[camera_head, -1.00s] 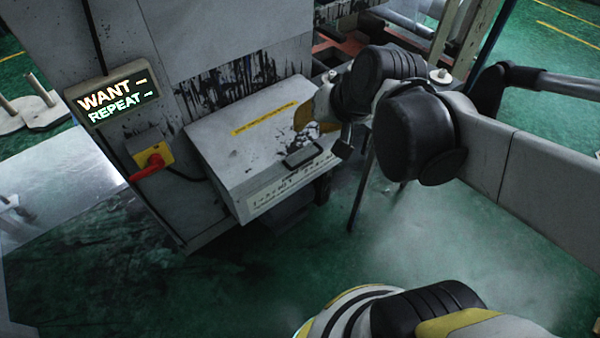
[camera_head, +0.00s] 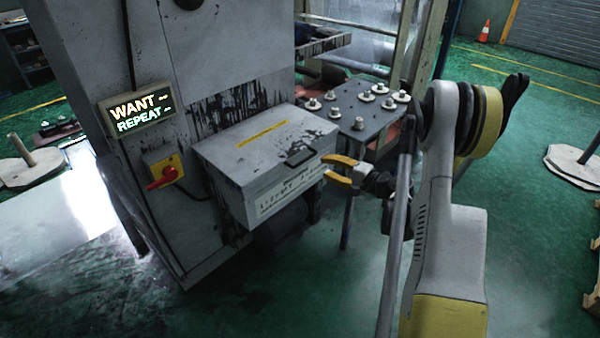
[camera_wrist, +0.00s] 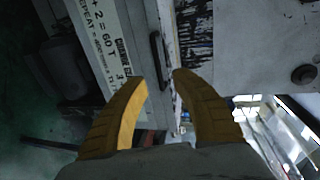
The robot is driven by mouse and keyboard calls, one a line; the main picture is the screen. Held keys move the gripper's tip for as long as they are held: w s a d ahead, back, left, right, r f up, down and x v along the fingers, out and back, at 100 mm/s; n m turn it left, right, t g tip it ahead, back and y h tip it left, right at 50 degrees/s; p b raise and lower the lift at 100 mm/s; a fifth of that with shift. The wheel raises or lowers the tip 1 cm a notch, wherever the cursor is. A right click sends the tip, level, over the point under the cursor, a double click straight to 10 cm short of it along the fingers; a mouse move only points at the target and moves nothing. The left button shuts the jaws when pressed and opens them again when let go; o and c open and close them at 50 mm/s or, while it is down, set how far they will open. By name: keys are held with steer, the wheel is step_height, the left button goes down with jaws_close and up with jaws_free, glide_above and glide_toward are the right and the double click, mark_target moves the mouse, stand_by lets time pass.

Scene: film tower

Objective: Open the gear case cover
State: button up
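The gear case is a grey box on the front of the machine. Its cover (camera_head: 262,140) is down and shut, with a yellow label strip and dark stains on top. A black handle (camera_head: 300,157) sits near the cover's right front edge; it also shows in the wrist view (camera_wrist: 157,60), ahead of the fingers. My gripper (camera_head: 337,170) has orange-yellow fingers spread apart, just right of the box's front corner. In the wrist view my gripper (camera_wrist: 160,84) is open and empty, with the cover's edge between and beyond the fingertips. The fingertips appear apart from the handle.
A red rotary switch (camera_head: 163,177) on a yellow plate and a lit sign (camera_head: 138,112) are left of the case. A dark table with several bolt-like parts (camera_head: 368,97) stands behind right. The green floor in front is clear.

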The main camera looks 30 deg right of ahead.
mark_target(306, 160)
steer(key=b+x, duration=0.1)
steer(key=x, duration=0.4)
steer(key=b+x, duration=0.2)
steer(key=x, duration=0.3)
steer(key=shift+w+f, duration=0.3)
jaws_close()
